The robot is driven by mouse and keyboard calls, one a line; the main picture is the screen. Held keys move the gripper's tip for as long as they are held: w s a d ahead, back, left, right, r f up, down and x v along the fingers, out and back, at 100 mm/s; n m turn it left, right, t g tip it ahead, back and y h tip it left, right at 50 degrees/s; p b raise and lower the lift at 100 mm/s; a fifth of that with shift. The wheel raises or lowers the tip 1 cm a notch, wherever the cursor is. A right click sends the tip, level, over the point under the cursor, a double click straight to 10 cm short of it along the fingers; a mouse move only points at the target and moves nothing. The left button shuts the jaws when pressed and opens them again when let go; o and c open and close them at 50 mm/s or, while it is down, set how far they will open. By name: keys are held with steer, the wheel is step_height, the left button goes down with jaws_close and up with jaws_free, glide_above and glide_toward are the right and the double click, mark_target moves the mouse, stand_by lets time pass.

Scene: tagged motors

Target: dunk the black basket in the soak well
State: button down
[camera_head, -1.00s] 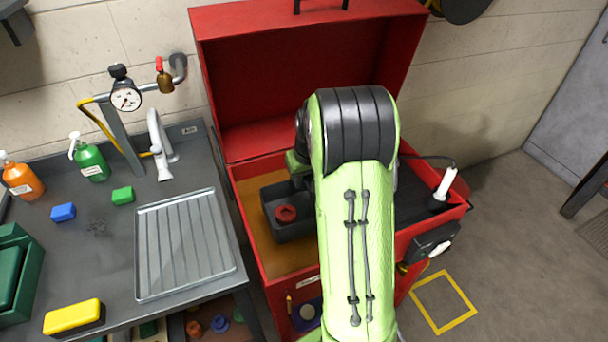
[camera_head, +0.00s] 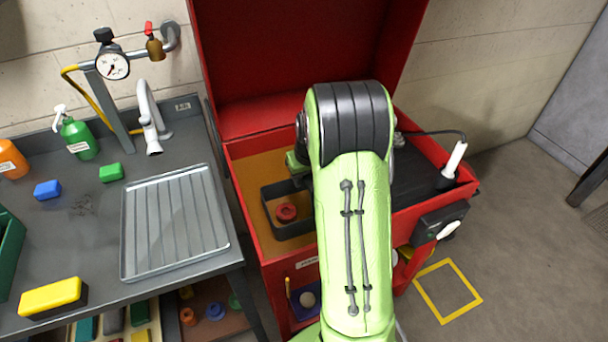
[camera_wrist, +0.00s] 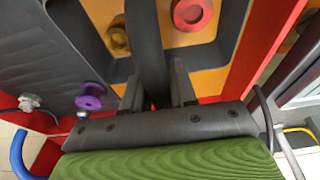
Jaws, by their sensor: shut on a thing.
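The black basket (camera_head: 270,212) sits low in the amber soak well (camera_head: 250,172) inside the red cabinet, left of my arm. Its rim stands clear while amber shows inside it in the wrist view. A red ring-shaped part (camera_head: 286,212) is in the basket; it also shows in the wrist view (camera_wrist: 193,12), with a brass-coloured part (camera_wrist: 118,40) beside it. My gripper (camera_wrist: 156,85) is shut on the basket's upright dark handle (camera_wrist: 146,40). In the head view my arm hides the fingers and the basket's right side.
The red lid (camera_head: 290,60) stands open behind the well. A dark deck (camera_head: 415,170) with a white-handled tool (camera_head: 454,160) lies to the right. A grey ribbed tray (camera_head: 175,220) rests on the bench at left. A purple part (camera_wrist: 90,97) lies outside the basket.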

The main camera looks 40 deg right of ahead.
steer(key=shift+f+b, duration=3.25)
steer(key=shift+f, duration=1.05)
steer(key=shift+r, duration=0.15)
steer(key=shift+f+b, duration=0.2)
steer(key=shift+b, duration=0.2)
stand_by(1.8)
steer(key=shift+r, duration=0.15)
